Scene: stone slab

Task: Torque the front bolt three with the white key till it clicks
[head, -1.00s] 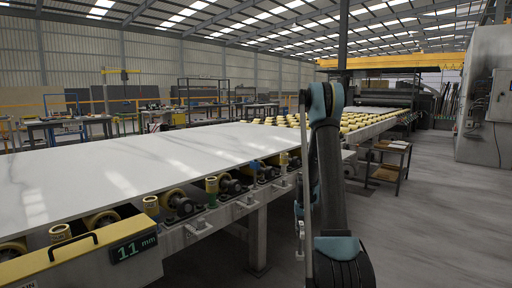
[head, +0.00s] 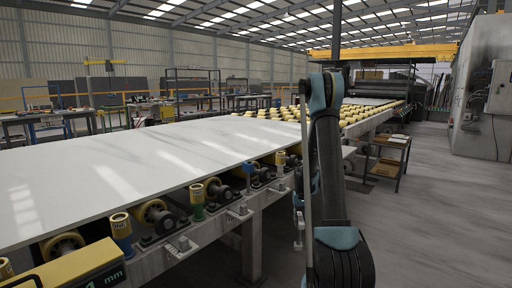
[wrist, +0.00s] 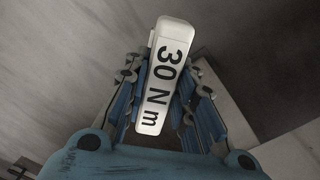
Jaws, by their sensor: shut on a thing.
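The white key (wrist: 165,85), marked "30 N m", sits between the blue-padded fingers of my gripper (wrist: 166,100) in the wrist view. My gripper is shut on it. In the head view my arm hides part of the line, and the key cannot be made out clearly. Bolt-like fittings stand along the front rail of the slab line, one at the near left (head: 183,246) and one further along (head: 240,212). Coloured posts stand near them, one blue with a yellow top (head: 121,232) and one green (head: 197,205). I cannot tell which is front bolt three.
The white stone slab (head: 150,155) lies on the roller line to the left. A yellow box with a "mm" display (head: 75,275) is at the lower left. A small side table (head: 388,158) and a grey cabinet (head: 485,100) stand to the right. The right-hand floor is open.

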